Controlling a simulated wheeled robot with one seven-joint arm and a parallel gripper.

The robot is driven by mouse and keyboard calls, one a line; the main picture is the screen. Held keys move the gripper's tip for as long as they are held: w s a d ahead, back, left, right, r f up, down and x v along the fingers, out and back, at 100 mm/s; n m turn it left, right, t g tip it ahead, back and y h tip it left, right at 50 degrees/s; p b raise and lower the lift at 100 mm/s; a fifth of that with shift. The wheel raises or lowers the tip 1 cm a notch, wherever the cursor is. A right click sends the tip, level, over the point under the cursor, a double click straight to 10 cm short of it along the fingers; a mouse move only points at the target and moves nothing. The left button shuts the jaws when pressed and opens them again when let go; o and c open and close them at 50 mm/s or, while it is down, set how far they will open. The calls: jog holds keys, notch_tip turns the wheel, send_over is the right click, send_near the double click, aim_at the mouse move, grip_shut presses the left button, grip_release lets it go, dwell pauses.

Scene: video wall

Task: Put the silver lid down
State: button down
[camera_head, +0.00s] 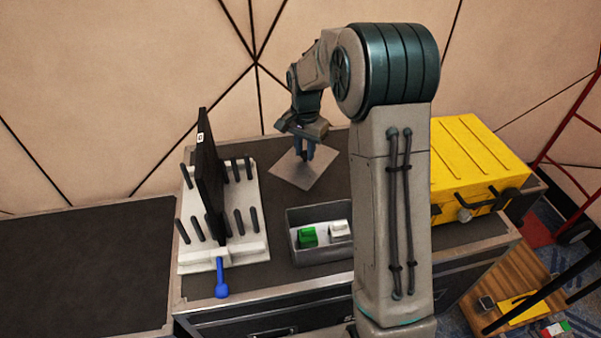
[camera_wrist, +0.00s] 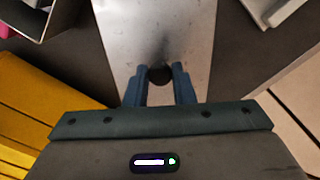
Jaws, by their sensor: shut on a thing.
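The silver lid (camera_head: 292,176) is a flat, square metal plate over the dark bench top behind the grey bin. It also fills the upper middle of the wrist view (camera_wrist: 132,50). My gripper (camera_head: 308,155) is above it, pointing down. In the wrist view my gripper (camera_wrist: 160,78) has its two blue fingers closed on the lid's round dark knob. I cannot tell whether the lid touches the bench top.
A grey bin (camera_head: 300,258) holds a green block (camera_head: 307,236) and a white block (camera_head: 340,229). A white rack (camera_head: 248,215) with black pegs and an upright black panel (camera_head: 208,175) stands left. A yellow case (camera_head: 470,165) stands right. A blue-handled tool (camera_head: 221,285) lies in front. The left bench (camera_head: 80,260) is clear.

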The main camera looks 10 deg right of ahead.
notch_tip(320, 180, down, 10)
jog(key=shift+r, duration=0.15)
dwell(0.3)
jog(key=shift+f+b, duration=0.25)
jog(key=shift+b, duration=0.05)
jog(key=c, duration=1.2)
grip_release()
jog(key=shift+r, duration=0.1)
jog(key=shift+c, duration=0.2)
jog(key=shift+r, duration=0.1)
